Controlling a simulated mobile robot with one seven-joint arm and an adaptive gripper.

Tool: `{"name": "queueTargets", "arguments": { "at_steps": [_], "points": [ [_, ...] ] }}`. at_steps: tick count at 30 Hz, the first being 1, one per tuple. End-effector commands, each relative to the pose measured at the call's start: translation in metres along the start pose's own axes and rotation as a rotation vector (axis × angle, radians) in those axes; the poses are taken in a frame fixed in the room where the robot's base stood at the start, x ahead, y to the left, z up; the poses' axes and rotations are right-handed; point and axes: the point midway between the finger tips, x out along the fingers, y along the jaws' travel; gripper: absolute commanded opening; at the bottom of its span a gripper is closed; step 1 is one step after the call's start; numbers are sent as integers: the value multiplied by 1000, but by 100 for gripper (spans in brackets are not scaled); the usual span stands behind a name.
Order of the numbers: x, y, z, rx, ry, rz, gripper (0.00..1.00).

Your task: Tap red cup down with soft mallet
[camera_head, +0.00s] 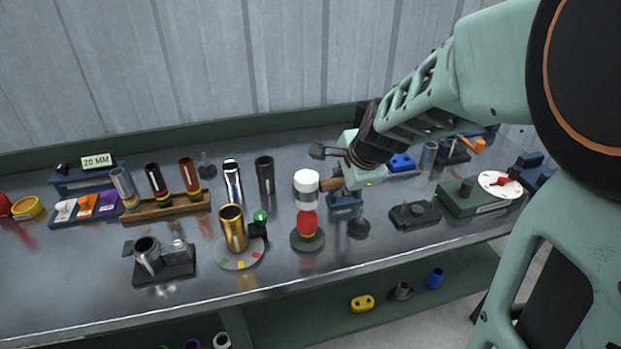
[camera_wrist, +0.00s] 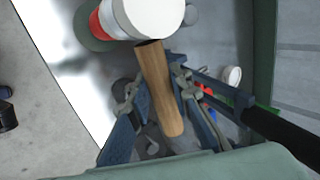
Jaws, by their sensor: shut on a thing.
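My gripper (camera_head: 338,190) is shut on the wooden handle of the soft mallet. The mallet's white head (camera_head: 306,188) is held directly above the red cup (camera_head: 307,224) in the head view. The red cup stands on a round dark green base (camera_head: 307,240); the head hides its top, and I cannot tell whether they touch. In the wrist view the white mallet head (camera_wrist: 150,15) is at the top, with the wooden handle (camera_wrist: 160,90) running down between my gripper's fingers (camera_wrist: 160,85). Part of the red cup (camera_wrist: 97,25) shows beside the head.
A gold tube (camera_head: 232,228) on a round plate stands left of the red cup. A chrome tube (camera_head: 232,180) and a dark tube (camera_head: 265,175) stand behind. A dark post on a base (camera_head: 358,225) is close on the right. The bench's front strip is clear.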

Motion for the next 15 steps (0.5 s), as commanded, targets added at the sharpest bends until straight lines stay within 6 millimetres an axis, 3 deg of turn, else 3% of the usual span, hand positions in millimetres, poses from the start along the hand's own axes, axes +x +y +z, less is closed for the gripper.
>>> {"name": "queueTargets", "arguments": {
  "at_steps": [1,6,15],
  "points": [
    [14,9,0,1,0,-1,0],
    [36,24,0,2,0,-2,0],
    [39,26,0,1,0,-1,0]
  ]
}}
